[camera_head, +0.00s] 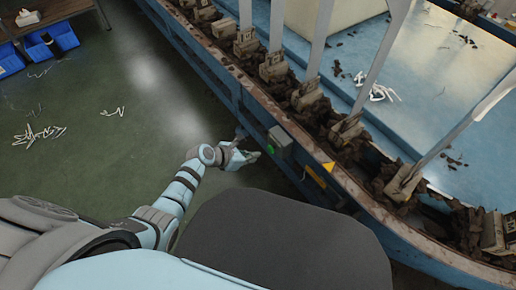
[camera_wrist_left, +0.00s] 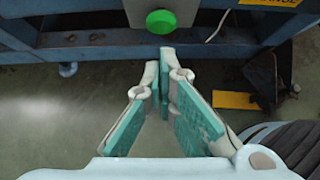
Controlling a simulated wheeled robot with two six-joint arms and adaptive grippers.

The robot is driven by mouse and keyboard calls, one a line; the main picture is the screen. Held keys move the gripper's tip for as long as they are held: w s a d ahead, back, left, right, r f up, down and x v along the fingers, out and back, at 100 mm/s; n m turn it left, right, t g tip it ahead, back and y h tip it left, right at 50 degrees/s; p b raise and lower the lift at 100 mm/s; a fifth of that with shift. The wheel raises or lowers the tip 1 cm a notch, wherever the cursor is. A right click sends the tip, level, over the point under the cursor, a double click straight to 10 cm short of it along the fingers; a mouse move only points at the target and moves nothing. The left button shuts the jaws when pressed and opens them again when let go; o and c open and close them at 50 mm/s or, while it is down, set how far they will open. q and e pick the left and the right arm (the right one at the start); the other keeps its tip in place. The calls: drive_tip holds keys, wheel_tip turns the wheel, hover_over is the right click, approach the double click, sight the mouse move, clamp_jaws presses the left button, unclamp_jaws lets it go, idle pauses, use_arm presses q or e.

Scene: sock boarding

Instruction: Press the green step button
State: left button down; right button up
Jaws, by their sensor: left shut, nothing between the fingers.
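The green step button (camera_head: 271,149) sits on a grey box (camera_head: 281,139) on the side of the blue machine frame. In the left wrist view the round green button (camera_wrist_left: 160,21) is straight ahead, just beyond the fingertips. My left gripper (camera_head: 255,155) is close to the button, at its left in the head view. In the wrist view its teal-padded fingers (camera_wrist_left: 164,54) meet at the tips and hold nothing. A small gap seems to lie between the tips and the button; exact contact is hard to tell. My right gripper is not in view.
The blue machine frame (camera_head: 228,85) runs diagonally, with upright grey boards (camera_head: 319,38) on brackets along its rusty, debris-covered rail. A yellow warning sign (camera_head: 315,174) is right of the button. Green floor (camera_head: 95,110) with white scraps lies open at left; blue bins (camera_head: 62,36) stand far left.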

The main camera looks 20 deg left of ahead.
use_arm(q)
drive_tip(key=p+v, duration=0.4)
drive_tip(key=v, duration=0.3)
drive_tip(key=shift+s+a, duration=0.3)
drive_tip(key=shift+a, duration=0.1)
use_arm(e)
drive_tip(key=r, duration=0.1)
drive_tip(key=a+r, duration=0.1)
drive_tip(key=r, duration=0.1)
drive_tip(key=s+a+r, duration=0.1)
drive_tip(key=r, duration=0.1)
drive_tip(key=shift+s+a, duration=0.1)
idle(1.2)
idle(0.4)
